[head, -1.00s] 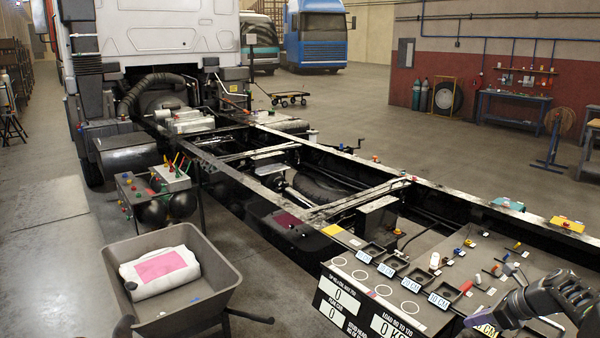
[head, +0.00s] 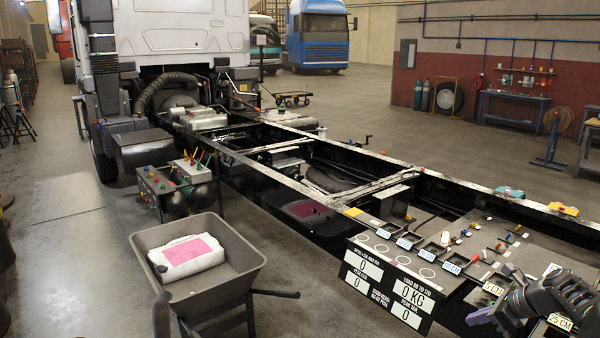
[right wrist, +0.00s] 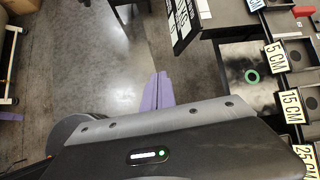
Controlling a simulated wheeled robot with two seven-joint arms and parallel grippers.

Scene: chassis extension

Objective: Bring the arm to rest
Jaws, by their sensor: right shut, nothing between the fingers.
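My right gripper (head: 480,316) is at the lower right of the head view, beside the front of the panel with number displays. Its purple fingers also show in the right wrist view (right wrist: 158,92), pressed together with nothing between them. Bare grey floor lies beyond the fingertips there. My right arm, dark and jointed, comes in from the right edge of the head view. My left gripper is in neither view.
A display panel (head: 388,283) and a row of trays with distance labels (right wrist: 290,104) stand close to my right gripper. A grey wheelbarrow (head: 207,290) holds a white bag with a pink patch (head: 193,256). A black truck chassis (head: 300,180) runs behind. Open floor lies left.

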